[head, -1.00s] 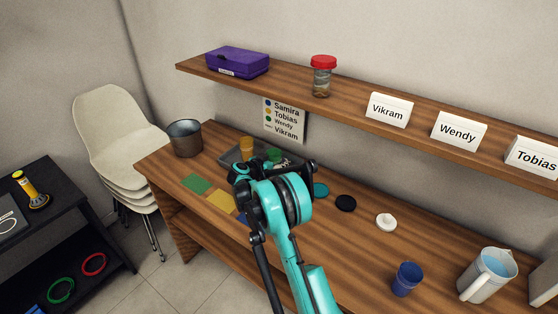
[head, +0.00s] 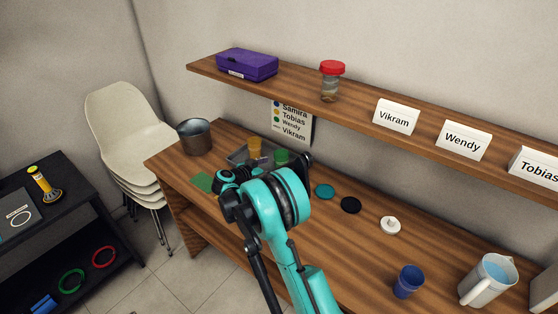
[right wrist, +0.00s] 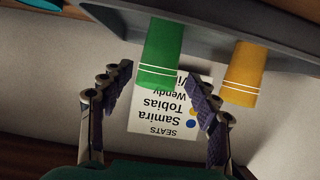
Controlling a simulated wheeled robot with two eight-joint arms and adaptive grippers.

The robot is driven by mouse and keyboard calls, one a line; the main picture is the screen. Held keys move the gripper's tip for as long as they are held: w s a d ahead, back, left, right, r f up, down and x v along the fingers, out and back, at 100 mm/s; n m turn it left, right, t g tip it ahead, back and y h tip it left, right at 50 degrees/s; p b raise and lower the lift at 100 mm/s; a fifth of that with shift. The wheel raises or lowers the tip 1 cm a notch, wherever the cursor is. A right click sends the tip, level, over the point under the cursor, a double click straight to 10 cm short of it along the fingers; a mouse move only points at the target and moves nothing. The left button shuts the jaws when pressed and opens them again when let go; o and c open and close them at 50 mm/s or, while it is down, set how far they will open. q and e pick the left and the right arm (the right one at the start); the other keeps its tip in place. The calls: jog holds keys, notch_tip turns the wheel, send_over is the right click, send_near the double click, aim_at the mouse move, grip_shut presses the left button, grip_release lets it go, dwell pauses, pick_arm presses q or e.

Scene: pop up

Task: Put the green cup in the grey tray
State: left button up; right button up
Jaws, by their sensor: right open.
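The green cup (head: 281,156) is at the grey tray (head: 238,155), near the yellow cup (head: 255,146). In the right wrist view, which is upside down, the green cup (right wrist: 160,50) appears upright against the grey tray (right wrist: 215,28), with white stripes near its rim. My right gripper (right wrist: 163,85) is open, its fingers on either side of the cup's rim end with visible gaps. In the head view the right gripper (head: 262,174) partly hides the tray. Whether the cup's base touches the tray floor is hidden. My left gripper is not in view.
The yellow cup (right wrist: 243,75) stands close beside the green one. A metal pot (head: 195,137) is left of the tray. Coloured discs, including a black one (head: 350,205), a blue cup (head: 408,282) and a jug (head: 488,280) lie rightward. A shelf (head: 290,88) overhangs the back.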

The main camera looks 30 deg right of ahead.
jog(key=shift+s+a+r, duration=0.2)
jog(key=shift+a+r, duration=0.05)
jog(key=shift+a, duration=0.2)
jog(key=w+a+r+n+t+y, duration=0.1)
jog(key=a+r+t, duration=0.15)
jog(key=r, duration=0.55)
jog(key=a+r+n+t, duration=0.2)
jog(key=r+t, duration=0.2)
jog(key=r, duration=0.3)
jog(key=w+a+r+n+t+y, duration=0.1)
jog(key=a+r+t, duration=0.25)
jog(key=r, duration=0.45)
jog(key=s+a+r+n+t+y, duration=0.2)
jog(key=s+a+r+n+y, duration=0.15)
jog(key=a+y, duration=0.2)
jog(key=s+a+r+n+t+y, duration=0.1)
jog(key=s+a+r+n+y, duration=0.1)
jog(key=s+a+n+y, duration=0.3)
jog(key=s+a+f+n+g+y, duration=0.3)
jog(key=s+a+f+g, duration=0.35)
jog(key=s+f, duration=0.5)
jog(key=s+d+f+m+g+h, duration=0.1)
jog(key=s+d+f+g, duration=0.1)
jog(key=s+f, duration=0.3)
jog(key=s+d+f+m+g+h, duration=0.1)
jog(key=s+f, duration=0.4)
jog(key=s, duration=0.7)
jog(key=shift+d+f+g+h, duration=0.15)
jog(key=shift+d+g+h, duration=0.2)
jog(key=shift+d+g, duration=0.4)
